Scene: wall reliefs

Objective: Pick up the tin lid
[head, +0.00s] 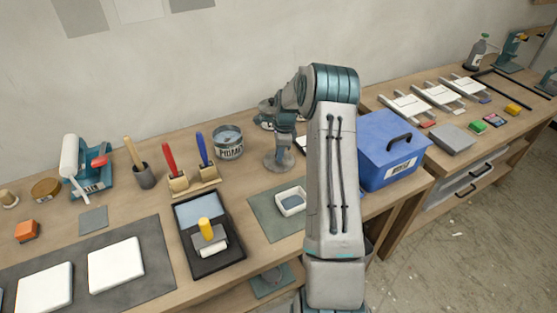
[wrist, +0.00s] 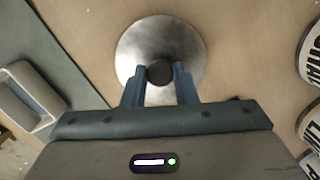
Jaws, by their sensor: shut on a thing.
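The tin lid (wrist: 135,50) is a round, shiny metal disc with a dark knob (wrist: 160,72) at its centre. In the wrist view my gripper (wrist: 160,80) has its two blue fingers on either side of the knob, shut on it. In the head view the lid (head: 271,163) shows as a grey disc under my gripper (head: 282,150), partly hidden by it. I cannot tell whether the lid rests on the bench or is slightly above it.
An open labelled tin (head: 229,152) stands left of the lid. A white tray (head: 291,202) on a green mat is in front, and a blue box (head: 385,160) stands right. Labelled tins (wrist: 312,55) edge the wrist view. Handled tools in holders (head: 178,184) stand further left.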

